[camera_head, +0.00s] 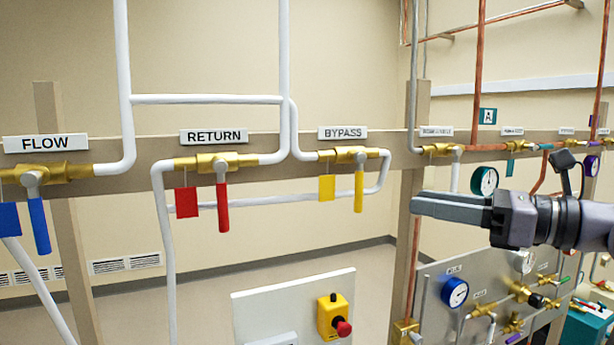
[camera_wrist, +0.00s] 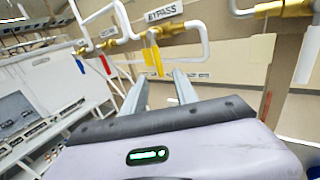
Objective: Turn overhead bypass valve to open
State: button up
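The bypass valve has a brass body (camera_head: 355,155) under the BYPASS label (camera_head: 343,132). Its yellow lever (camera_head: 359,192) hangs straight down, across the pipe, with a yellow tag (camera_head: 327,188) to its left. My gripper (camera_head: 416,203) is right of the lever in the head view, pointing left and apart from it. In the wrist view the gripper's two fingers (camera_wrist: 161,77) are spread with nothing between them. The yellow lever (camera_wrist: 157,59) shows beyond the fingertips, roughly in line with the gap. The exact distance to it cannot be told.
The red RETURN lever (camera_head: 222,207) and blue FLOW lever (camera_head: 39,225) hang to the left. A wooden post (camera_head: 408,230) and a gauge panel (camera_head: 440,280) stand at right. A yellow box with a red button (camera_head: 332,316) is below. White pipes run around the valve.

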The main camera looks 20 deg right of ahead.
aim_at(359, 184)
jog(key=p+x, duration=0.2)
jog(key=x, duration=1.3)
jog(key=shift+s+a, duration=0.1)
jog(key=shift+s, duration=0.05)
grip_shut()
dwell(0.5)
